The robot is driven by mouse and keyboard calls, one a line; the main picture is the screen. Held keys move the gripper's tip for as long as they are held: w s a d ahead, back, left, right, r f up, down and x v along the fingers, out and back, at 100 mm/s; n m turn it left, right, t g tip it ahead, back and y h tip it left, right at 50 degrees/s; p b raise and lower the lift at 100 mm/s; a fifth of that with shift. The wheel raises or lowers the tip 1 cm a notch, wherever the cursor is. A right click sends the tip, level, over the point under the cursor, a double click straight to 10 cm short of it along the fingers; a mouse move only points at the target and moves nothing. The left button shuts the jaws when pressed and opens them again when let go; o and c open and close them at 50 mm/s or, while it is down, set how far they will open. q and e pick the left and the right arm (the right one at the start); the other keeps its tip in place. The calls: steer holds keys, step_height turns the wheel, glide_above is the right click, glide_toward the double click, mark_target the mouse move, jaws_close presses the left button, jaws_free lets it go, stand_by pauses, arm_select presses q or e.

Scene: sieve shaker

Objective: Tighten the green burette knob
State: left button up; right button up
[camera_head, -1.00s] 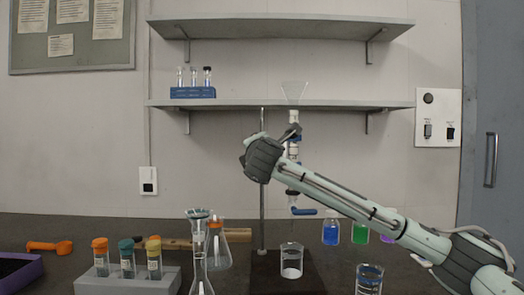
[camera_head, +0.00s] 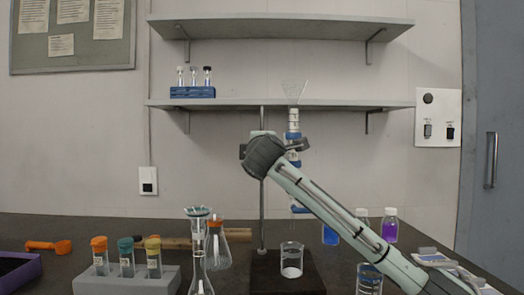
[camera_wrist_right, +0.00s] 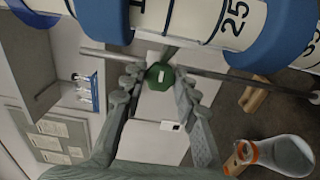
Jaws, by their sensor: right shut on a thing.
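The green burette knob (camera_wrist_right: 160,76) shows in the right wrist view between the two fingertips of my right gripper (camera_wrist_right: 159,84), which is shut on it. The burette, with white scale and blue bands, crosses the top of that view (camera_wrist_right: 190,15). In the head view the upper burette (camera_head: 293,118) stands upright beside a thin stand rod (camera_head: 262,215), with a clear funnel (camera_head: 294,92) above. My right gripper (camera_head: 299,146) is at the burette there, and the knob is hidden. My arm covers part of the lower burette. My left gripper is not in view.
A beaker (camera_head: 291,262) stands below the burette on the dark stand base (camera_head: 265,283). Flasks (camera_head: 217,248) and a tube rack (camera_head: 128,281) stand at left. Reagent bottles (camera_head: 390,226) stand behind my arm. A shelf (camera_head: 345,104) runs behind the burette.

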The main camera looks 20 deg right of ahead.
steer(key=o, duration=1.1)
steer(key=shift+o, duration=0.2)
steer(key=v, duration=1.2)
steer(key=shift+s, duration=0.1)
